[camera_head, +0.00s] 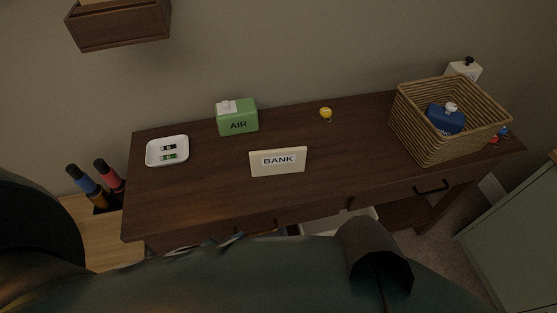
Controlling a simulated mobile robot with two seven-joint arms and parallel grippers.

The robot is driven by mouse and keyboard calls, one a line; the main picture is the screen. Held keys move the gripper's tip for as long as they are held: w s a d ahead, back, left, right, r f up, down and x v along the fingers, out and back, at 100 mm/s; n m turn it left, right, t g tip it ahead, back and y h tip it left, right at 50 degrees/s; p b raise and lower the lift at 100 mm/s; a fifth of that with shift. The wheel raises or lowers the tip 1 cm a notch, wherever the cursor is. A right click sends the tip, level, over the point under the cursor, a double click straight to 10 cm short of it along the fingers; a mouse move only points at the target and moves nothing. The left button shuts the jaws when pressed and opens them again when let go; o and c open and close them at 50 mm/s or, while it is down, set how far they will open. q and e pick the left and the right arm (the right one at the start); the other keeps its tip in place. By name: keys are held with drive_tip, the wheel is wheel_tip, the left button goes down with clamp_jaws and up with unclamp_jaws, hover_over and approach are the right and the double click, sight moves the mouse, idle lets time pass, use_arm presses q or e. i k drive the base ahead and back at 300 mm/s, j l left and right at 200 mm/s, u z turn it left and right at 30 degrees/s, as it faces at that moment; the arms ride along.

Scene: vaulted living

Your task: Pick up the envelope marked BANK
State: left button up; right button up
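The envelope marked BANK (278,161) is a cream, flat rectangle with a dark-lettered white label. It stands nearly upright near the front middle of the dark wooden desk (212,180), with nothing touching it. A large dark green arm part of mine crosses the bottom of the view, in front of the desk's front edge. I cannot make out the fingers of my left gripper. No gripper is seen at the envelope. My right gripper does not show.
A green AIR box (238,118) stands behind the envelope. A white dish (167,151) with two small batteries is at left. A small yellow item (326,114) lies at the back. A wicker basket (430,141) holding a blue bottle (444,119) fills the right end. Clear desk surrounds the envelope.

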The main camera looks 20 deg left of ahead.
sight(273, 162)
drive_tip(key=j+z, duration=0.35)
drive_tip(key=k+j+z, duration=0.15)
drive_tip(key=z, duration=0.2)
drive_tip(key=k+j+z, duration=0.1)
drive_tip(key=j+z, duration=0.2)
drive_tip(key=k+z, duration=0.25)
drive_tip(key=i+j, duration=0.1)
